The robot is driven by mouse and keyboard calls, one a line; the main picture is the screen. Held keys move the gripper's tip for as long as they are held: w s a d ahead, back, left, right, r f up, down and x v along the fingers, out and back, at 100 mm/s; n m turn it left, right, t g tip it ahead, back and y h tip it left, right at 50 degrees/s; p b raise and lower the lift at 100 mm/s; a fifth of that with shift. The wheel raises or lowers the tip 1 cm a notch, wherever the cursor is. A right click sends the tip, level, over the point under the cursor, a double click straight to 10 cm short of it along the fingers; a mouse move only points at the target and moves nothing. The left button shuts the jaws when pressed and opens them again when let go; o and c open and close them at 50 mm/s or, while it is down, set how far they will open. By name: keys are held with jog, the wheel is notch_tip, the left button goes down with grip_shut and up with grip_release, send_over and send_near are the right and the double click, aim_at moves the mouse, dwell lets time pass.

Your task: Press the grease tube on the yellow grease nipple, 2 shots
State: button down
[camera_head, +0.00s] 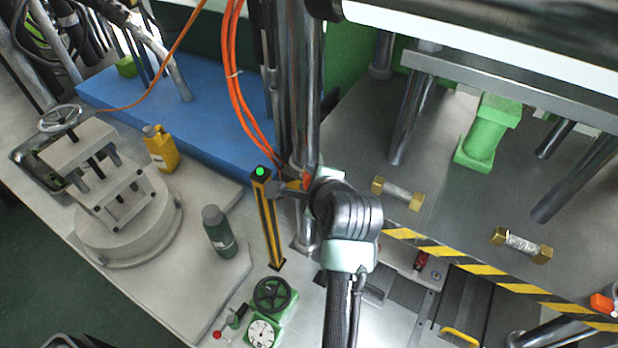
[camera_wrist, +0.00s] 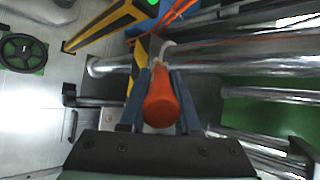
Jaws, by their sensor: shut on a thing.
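My gripper (camera_wrist: 161,84) is shut on an orange-red grease tube (camera_wrist: 160,104), held between the two fingers in the wrist view. The tube's narrow end points away from the wrist, near a pale ring-like part and a black-and-yellow striped surface. I cannot tell whether it touches anything. In the head view my gripper (camera_head: 303,188) is mostly hidden by my wrist, just right of the striped post. Only a bit of orange shows there. I cannot make out the yellow grease nipple for certain in either view.
A striped post (camera_head: 268,222) with a green light stands close left of my gripper. Metal columns (camera_head: 307,90) and orange cables (camera_head: 236,100) rise behind it. A green bottle (camera_head: 218,231), yellow bottle (camera_head: 160,149) and black handwheel (camera_head: 272,294) stand left. Brass-ended pieces (camera_head: 522,245) lie right.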

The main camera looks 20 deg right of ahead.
jog(key=shift+s+a+r+p, duration=0.1)
jog(key=shift+s+r+p, duration=0.15)
jog(key=shift+r+p, duration=0.1)
jog(key=shift+s+r, duration=0.2)
jog(key=shift+s+a, duration=0.1)
jog(key=shift+s, duration=0.05)
jog(key=shift+r, duration=0.1)
jog(key=shift+a+v, duration=0.2)
jog(key=shift+v, duration=1.25)
jog(key=shift+a+v, duration=0.25)
jog(key=shift+v, duration=1.25)
jog(key=shift+w, duration=0.25)
